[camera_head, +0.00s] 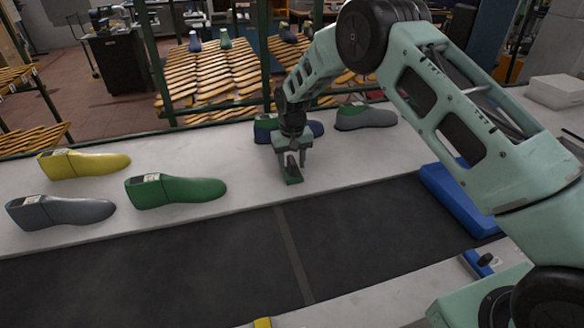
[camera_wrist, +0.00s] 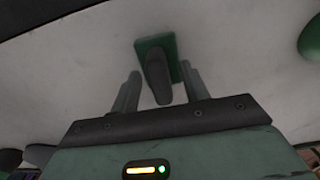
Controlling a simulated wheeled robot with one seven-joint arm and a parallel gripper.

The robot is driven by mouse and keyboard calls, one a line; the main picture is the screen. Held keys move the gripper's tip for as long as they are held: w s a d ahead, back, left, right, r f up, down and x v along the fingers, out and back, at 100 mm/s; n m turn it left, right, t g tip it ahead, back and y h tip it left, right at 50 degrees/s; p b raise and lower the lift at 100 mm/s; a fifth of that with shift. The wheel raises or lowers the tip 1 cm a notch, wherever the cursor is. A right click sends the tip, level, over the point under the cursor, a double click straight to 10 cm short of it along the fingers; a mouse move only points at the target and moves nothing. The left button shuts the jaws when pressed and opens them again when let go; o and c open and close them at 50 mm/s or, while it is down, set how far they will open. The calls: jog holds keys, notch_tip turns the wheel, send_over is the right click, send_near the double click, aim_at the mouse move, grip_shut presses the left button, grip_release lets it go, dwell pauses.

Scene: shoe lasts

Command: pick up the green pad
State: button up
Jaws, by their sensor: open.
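The green pad (camera_head: 293,180) is a small flat block on the white strip beside the dark belt, below my gripper (camera_head: 291,153). In the wrist view the green pad (camera_wrist: 147,44) has a dark rounded upright grip (camera_wrist: 157,78) on it. My gripper (camera_wrist: 160,70) is open, with one finger on each side of the dark grip. A gap shows between the grip and each finger. In the head view my gripper partly covers the grip.
A green shoe last (camera_head: 175,190), a yellow last (camera_head: 85,163) and a grey last (camera_head: 60,212) lie to the left. Green, blue and grey lasts (camera_head: 366,117) lie close behind my gripper. A blue tray (camera_head: 460,205) is at the right.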

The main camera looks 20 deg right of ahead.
aim_at(292, 159)
grip_shut()
notch_tip(292, 159, up, 10)
jog(key=b, duration=0.3)
dwell(0.4)
